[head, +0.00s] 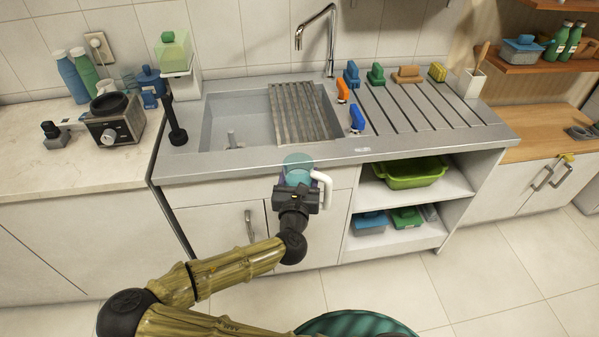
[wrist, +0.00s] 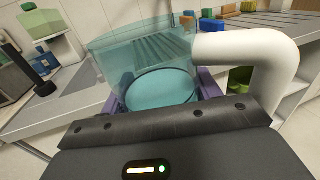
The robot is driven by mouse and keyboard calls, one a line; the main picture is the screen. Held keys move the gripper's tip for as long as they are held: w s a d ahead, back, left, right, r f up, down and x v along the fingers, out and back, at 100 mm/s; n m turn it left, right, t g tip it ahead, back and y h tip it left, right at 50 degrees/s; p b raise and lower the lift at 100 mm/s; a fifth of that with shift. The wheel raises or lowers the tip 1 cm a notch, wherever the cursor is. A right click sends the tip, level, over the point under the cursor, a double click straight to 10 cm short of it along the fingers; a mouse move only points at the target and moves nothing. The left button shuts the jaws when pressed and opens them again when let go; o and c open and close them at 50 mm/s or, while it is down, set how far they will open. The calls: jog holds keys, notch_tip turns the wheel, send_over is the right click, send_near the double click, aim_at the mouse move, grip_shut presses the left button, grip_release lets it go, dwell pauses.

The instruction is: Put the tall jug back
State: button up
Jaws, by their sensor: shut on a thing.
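The jug (head: 298,163) is see-through teal with a thick white handle (head: 323,188) on its right side. It is in front of the sink counter's front edge, in the air. My gripper (head: 297,180) is shut around its body from the near side. In the wrist view, the jug (wrist: 140,55) stands between the purple fingers of my gripper (wrist: 160,95), and its white handle bends down at the right. The jug looks roughly upright, and its round teal base shows through the wall. The dark gripper body hides its lower near part.
The steel sink (head: 235,120) holds a slatted rack (head: 298,112). Orange (head: 342,90) and blue (head: 357,119) bottles stand beside it. A grooved drainboard (head: 425,110) is mostly clear. Open shelves below hold a green basin (head: 410,174) and boxes. A blender base (head: 113,122) stands on the left counter.

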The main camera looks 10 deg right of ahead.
jog(key=d+f+n+y, duration=0.1)
jog(key=d+f+y, duration=0.1)
jog(key=f, duration=0.7)
jog(key=d+f+n+y, duration=0.1)
jog(key=d+f, duration=0.3)
jog(key=f, duration=0.4)
jog(key=shift+s+f+n+t+y, duration=0.3)
jog(key=shift+f+n+y, duration=0.1)
jog(key=shift+y, duration=0.4)
jog(key=shift+d, duration=0.1)
